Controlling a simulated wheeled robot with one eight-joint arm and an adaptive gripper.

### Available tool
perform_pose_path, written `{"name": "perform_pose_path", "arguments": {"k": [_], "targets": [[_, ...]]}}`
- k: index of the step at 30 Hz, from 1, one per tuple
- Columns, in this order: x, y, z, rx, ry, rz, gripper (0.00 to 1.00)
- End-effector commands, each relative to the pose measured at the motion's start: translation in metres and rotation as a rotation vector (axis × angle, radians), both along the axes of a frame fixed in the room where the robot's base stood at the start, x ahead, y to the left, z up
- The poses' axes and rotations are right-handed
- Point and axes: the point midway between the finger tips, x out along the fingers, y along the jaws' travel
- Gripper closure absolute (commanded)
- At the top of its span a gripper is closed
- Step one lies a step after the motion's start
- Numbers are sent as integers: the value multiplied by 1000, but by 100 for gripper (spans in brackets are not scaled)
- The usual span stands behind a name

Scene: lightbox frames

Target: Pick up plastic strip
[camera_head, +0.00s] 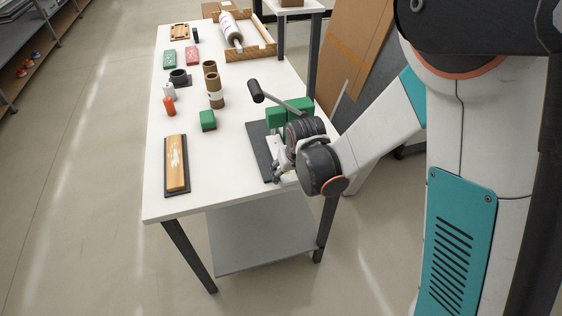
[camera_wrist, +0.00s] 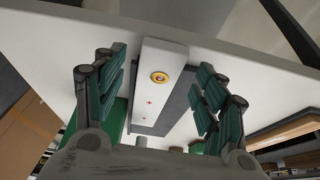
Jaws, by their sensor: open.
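My gripper (camera_head: 284,170) is low over the front right of the white table in the head view. In the wrist view its green-padded fingers (camera_wrist: 162,85) stand wide apart, with nothing held. Between them lies a long white strip-like piece (camera_wrist: 155,58) with a round yellow and red mark and small red marks. It lies along a dark grey slab (camera_wrist: 176,105). In the head view a bit of white shows beside my gripper on the dark slab (camera_head: 257,147); my gripper hides the rest. I cannot tell for sure whether this white piece is the plastic strip.
A wooden-topped block (camera_head: 176,165) on a dark base lies at the left. A small green block (camera_head: 208,120) and brown tubes (camera_head: 214,91) stand mid-table. The front middle of the table (camera_head: 215,175) is clear.

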Motion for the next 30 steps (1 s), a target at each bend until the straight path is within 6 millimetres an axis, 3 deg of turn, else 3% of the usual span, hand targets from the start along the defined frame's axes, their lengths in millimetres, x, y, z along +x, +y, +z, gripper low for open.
{"name": "perform_pose_path", "arguments": {"k": [3,9,16,30], "targets": [[4,1,-13,0,0,0,35],[4,1,-12,0,0,0,35],[4,1,-12,0,0,0,85],[4,1,-4,0,0,0,89]]}}
